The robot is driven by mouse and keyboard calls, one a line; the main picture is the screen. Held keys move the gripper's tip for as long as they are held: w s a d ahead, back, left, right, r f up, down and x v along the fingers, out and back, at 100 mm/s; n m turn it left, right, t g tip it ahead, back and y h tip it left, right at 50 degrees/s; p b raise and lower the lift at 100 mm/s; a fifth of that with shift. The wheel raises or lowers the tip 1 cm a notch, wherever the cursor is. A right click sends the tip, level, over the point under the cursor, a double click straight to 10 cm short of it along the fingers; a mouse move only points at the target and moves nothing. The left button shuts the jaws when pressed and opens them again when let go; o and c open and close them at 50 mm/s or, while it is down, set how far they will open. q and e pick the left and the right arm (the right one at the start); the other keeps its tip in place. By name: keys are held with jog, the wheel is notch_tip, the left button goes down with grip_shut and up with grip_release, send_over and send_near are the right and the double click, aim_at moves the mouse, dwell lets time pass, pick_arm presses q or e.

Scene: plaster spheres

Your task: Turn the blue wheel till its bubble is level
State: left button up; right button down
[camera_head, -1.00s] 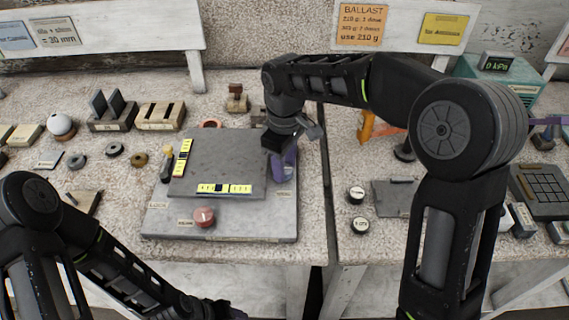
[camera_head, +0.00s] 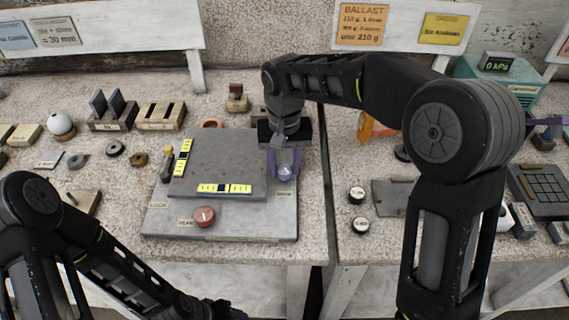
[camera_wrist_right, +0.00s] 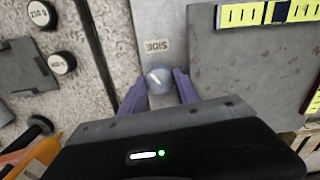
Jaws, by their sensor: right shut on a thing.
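The blue wheel (camera_head: 284,173) is a small blue-grey knob at the right of the grey levelling base, beside a label reading SIDE. It also shows in the right wrist view (camera_wrist_right: 158,80). My right gripper (camera_head: 284,168) has its purple fingers on both sides of the wheel, shut on it. A yellow vial (camera_head: 240,189) lies along the plate's front edge, its dark bubble near the middle; exact level is hard to tell. A second yellow vial (camera_head: 179,168) stands along the left edge. My left gripper (camera_head: 236,314) is barely in view at the bottom edge.
A red wheel (camera_head: 204,217) sits at the base's front. A wooden-handled piece (camera_head: 167,160) stands at its left, near a LOCK label. Slotted blocks (camera_head: 160,116) stand behind.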

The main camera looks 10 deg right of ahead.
aim_at(284, 168)
jog(key=m, duration=0.3)
jog(key=shift+w+r+m, duration=0.1)
jog(key=shift+r+m, duration=0.05)
jog(key=shift+m, duration=2.05)
jog(key=c, duration=1.2)
grip_release()
jog(key=shift+o, duration=0.2)
notch_tip(284, 168, up, 8)
jog(key=shift+f, duration=0.15)
